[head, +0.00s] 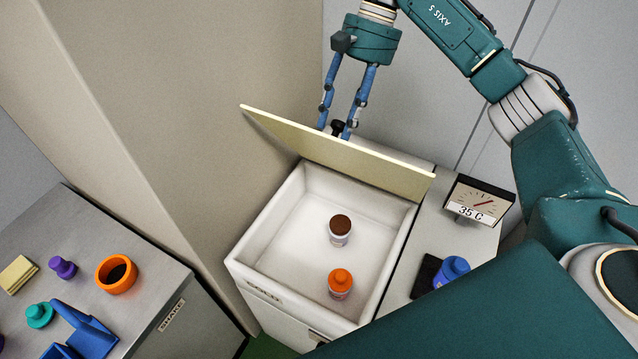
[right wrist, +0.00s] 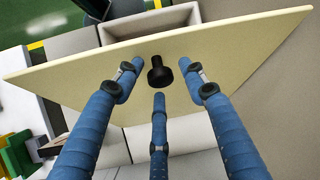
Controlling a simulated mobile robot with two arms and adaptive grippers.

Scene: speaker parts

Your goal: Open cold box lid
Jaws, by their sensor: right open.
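The cold box (head: 252,252) is a white open-topped box. Its pale yellow lid (head: 300,138) stands raised and tilted at the box's back edge, so the inside shows. In the right wrist view the lid (right wrist: 240,50) fills the upper middle, with a black knob (right wrist: 160,73) on its face. My right gripper (head: 338,130) is behind the lid at the knob. Its blue fingers (right wrist: 160,85) are open around the knob, with gaps between fingers and knob. A brown-capped bottle (head: 340,230) and an orange-capped bottle (head: 340,283) stand inside the box. My left gripper is not in view.
A dial gauge reading 35 C (head: 480,200) and a blue bottle (head: 452,271) on a black pad are right of the box. A grey bench (head: 150,312) at left holds an orange ring-shaped cup (head: 116,274), a purple piece (head: 63,267), a teal piece (head: 40,315) and a blue holder (head: 82,335). A wall rises behind.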

